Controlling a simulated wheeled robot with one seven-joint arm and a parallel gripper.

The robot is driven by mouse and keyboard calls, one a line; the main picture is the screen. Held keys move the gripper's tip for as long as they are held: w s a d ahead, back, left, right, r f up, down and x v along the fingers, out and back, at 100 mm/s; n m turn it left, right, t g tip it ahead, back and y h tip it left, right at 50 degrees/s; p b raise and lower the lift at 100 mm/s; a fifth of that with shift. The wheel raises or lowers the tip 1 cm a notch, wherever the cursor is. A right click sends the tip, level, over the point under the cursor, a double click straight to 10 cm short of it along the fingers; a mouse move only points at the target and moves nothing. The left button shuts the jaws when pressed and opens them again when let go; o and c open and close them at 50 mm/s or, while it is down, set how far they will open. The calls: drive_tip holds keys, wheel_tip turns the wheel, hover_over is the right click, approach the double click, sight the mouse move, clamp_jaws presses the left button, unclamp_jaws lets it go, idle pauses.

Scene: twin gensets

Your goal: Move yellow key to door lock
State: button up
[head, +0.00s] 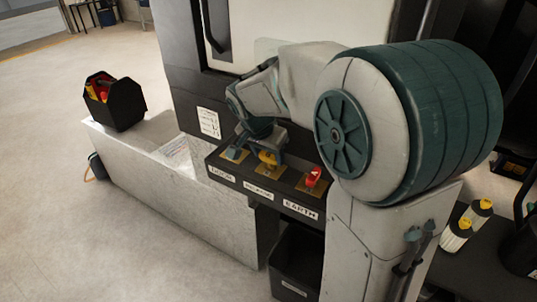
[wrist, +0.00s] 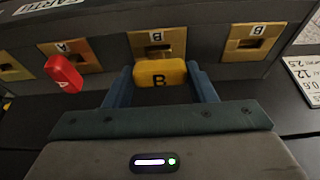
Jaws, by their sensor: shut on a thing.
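In the wrist view the key is in front of the middle brass plate (wrist: 157,45), also marked B. I cannot tell whether it is still seated in that lock. In the head view the yellow key (head: 268,158) shows under my gripper at the middle of the lock shelf. The brass plate at the shelf's left end (head: 236,154) sits above a label that seems to read DOOR; in the wrist view a plate marked B (wrist: 250,44) is to the right.
A red key (wrist: 64,73) is at the neighbouring plate; it also shows above the EARTH label in the head view (head: 313,177). A black tool box (head: 116,104) stands on a grey plinth (head: 190,195). Yellow-capped canisters (head: 457,235) stand at right.

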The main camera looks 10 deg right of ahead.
sight(268, 154)
drive_tip(key=shift+r+p, duration=0.85)
drive_tip(key=shift+r, duration=0.75)
drive_tip(key=shift+w+a+f+p, duration=0.1)
drive_tip(key=shift+w+a+p, duration=0.35)
drive_tip(key=shift+w+a, duration=3.75)
drive_tip(key=shift+p, duration=0.4)
drive_tip(key=shift+w+d+f+g+y+p, duration=0.2)
drive_tip(key=shift+g+y+p, duration=0.1)
drive_tip(key=shift+p, duration=0.15)
drive_tip(key=shift+w+d+f+g+y+p, duration=0.35)
drive_tip(key=shift+f+g+y+p, duration=0.35)
drive_tip(key=shift+p, duration=0.65)
drive_tip(key=shift+f, duration=0.1)
